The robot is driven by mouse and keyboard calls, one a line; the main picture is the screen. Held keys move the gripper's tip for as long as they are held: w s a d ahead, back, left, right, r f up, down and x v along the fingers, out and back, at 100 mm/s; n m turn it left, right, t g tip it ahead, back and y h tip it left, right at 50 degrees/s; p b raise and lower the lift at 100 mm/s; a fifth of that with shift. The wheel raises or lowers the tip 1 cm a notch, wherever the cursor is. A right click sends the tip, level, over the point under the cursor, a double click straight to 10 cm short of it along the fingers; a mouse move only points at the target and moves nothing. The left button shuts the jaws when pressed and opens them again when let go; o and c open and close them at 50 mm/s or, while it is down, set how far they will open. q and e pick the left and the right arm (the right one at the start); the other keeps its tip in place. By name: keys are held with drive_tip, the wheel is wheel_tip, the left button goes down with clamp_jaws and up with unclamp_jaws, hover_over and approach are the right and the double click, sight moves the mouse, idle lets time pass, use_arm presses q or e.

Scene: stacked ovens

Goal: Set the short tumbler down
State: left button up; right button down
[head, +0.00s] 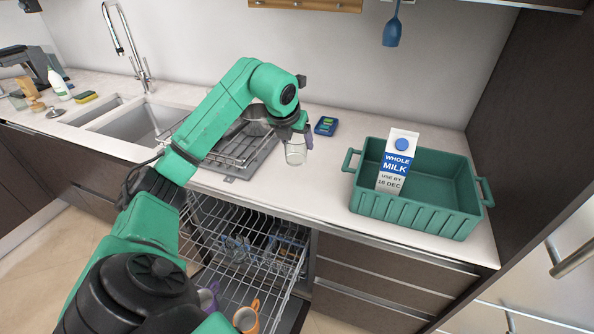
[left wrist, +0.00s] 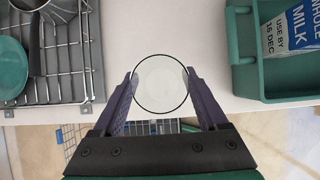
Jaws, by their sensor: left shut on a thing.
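The short tumbler (head: 296,151) is clear glass and upright at the counter's front part, right of the drying rack. In the left wrist view the tumbler (left wrist: 161,84) shows as a round rim seen from above. My left gripper (left wrist: 160,95) is shut on it, one finger on each side. In the head view my left gripper (head: 296,132) reaches down from above onto the tumbler. Its base looks to be at or very near the countertop (head: 320,175); I cannot tell if it touches. My right gripper is not in view.
A green crate (head: 415,207) with a milk carton (head: 397,160) stands to the right. The drying rack (head: 235,150) is close on the left. A blue-green packet (head: 326,126) lies behind. Below, the dishwasher rack (head: 240,250) is pulled out, holding glasses and mugs.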

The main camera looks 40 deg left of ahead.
sight(293, 160)
use_arm(q)
drive_tip(key=f, duration=0.3)
drive_tip(key=f+p, duration=0.1)
drive_tip(key=f, duration=0.5)
drive_tip(key=shift+w+f, duration=0.1)
drive_tip(key=shift+w, duration=0.15)
drive_tip(key=shift+a+f, duration=0.1)
drive_tip(key=shift+f, duration=0.2)
drive_tip(key=o, duration=1.5)
drive_tip(key=b+v, duration=0.2)
drive_tip(key=v, duration=1)
